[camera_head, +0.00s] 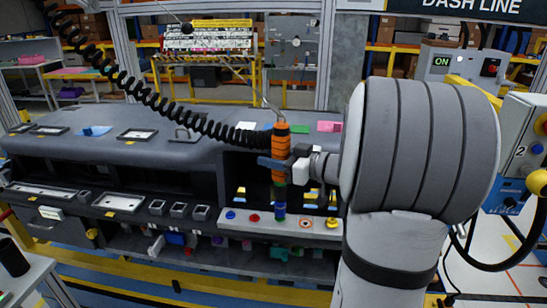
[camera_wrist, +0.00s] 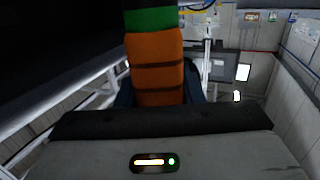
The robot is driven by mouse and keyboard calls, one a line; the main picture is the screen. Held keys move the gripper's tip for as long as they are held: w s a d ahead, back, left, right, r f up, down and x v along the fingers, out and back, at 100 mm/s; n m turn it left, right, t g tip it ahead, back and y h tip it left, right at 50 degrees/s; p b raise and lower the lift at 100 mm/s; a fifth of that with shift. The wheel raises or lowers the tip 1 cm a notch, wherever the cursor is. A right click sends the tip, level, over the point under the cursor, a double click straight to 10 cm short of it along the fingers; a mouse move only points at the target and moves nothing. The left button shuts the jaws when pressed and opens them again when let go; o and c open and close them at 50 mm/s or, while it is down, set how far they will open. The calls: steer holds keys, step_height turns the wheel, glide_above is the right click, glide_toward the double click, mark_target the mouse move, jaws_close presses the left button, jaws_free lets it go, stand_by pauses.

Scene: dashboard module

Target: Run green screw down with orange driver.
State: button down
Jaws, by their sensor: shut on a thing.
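The orange driver (camera_head: 281,140) has dark bands and hangs upright at the end of a black coiled cord. It also shows in the wrist view (camera_wrist: 156,60), with a green band next to the orange body. My gripper (camera_head: 282,163) is shut around the middle of the driver. The driver's narrow green and blue lower end points down at the pale strip (camera_head: 213,225) on the dashboard's front. The green screw cannot be told apart from this lower end, and whether the tip touches it is unclear.
Blue (camera_head: 231,215), red (camera_head: 254,218), orange-ringed (camera_head: 305,223) and yellow (camera_head: 332,223) pieces sit along the pale strip. The grey dashboard (camera_head: 110,150) fills the left and middle. The coiled cord (camera_head: 150,97) runs to the upper left.

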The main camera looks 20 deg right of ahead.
mark_target(274, 144)
steer(key=shift+f+b, duration=0.3)
steer(key=shift+f, duration=0.35)
stand_by(0.9)
steer(key=shift+f+p, duration=0.55)
steer(key=shift+p, duration=0.35)
stand_by(3.1)
steer(key=shift+r, duration=0.1)
steer(key=shift+r+p, duration=2.95)
steer(key=shift+r, duration=0.15)
steer(key=shift+f, duration=0.1)
